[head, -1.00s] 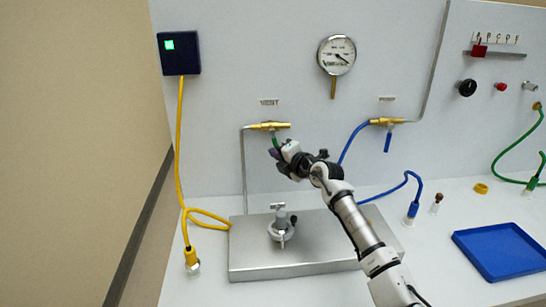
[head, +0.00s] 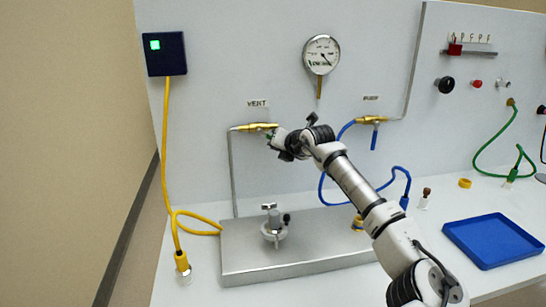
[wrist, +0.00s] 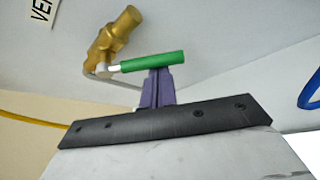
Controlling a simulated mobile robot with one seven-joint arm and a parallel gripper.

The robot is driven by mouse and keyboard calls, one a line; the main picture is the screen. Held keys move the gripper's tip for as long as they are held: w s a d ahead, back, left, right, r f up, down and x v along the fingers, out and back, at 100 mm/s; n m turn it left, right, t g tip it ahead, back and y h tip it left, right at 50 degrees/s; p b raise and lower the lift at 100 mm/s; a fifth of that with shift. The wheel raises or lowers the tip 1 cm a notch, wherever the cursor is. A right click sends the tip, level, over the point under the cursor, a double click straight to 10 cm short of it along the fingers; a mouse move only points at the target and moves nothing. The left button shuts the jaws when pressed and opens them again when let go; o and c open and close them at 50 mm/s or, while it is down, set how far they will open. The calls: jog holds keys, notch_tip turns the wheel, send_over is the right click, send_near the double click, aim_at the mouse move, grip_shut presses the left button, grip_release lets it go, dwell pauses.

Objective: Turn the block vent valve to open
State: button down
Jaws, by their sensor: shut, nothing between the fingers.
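The vent valve (head: 258,127) is brass and sits on the wall panel under the VENT label. In the wrist view its brass body (wrist: 112,38) is at the upper left. Its green lever (wrist: 152,62) juts right at an angle to the body. My gripper (wrist: 157,76) has its purple fingers shut, with their tips right at the lever's underside; contact looks likely, but the lever is not between them. In the head view my gripper (head: 274,139) is just below right of the valve and hides most of the lever.
A PUMP valve (head: 371,119) with a blue lever is to the right, with a blue hose. A gauge (head: 321,55) hangs above. A steel block (head: 300,258) with a small fitting (head: 273,226) lies below. A blue tray (head: 493,241) is at the right.

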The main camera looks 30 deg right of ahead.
jog(key=shift+s+d+r+n+g+h+b, duration=0.1)
jog(key=shift+d+r+n+g+h+b, duration=0.15)
jog(key=shift+r+n+h+b, duration=0.6)
jog(key=shift+d+r+n+g+h+b, duration=0.2)
jog(key=shift+n+h+b, duration=0.2)
jog(key=shift+b, duration=0.8)
jog(key=shift+s+d+r+n+g+h+b, duration=0.2)
jog(key=shift+r+n+h+b, duration=0.35)
jog(key=shift+b, duration=0.5)
jog(key=shift+w, duration=0.1)
jog(key=shift+f, duration=0.15)
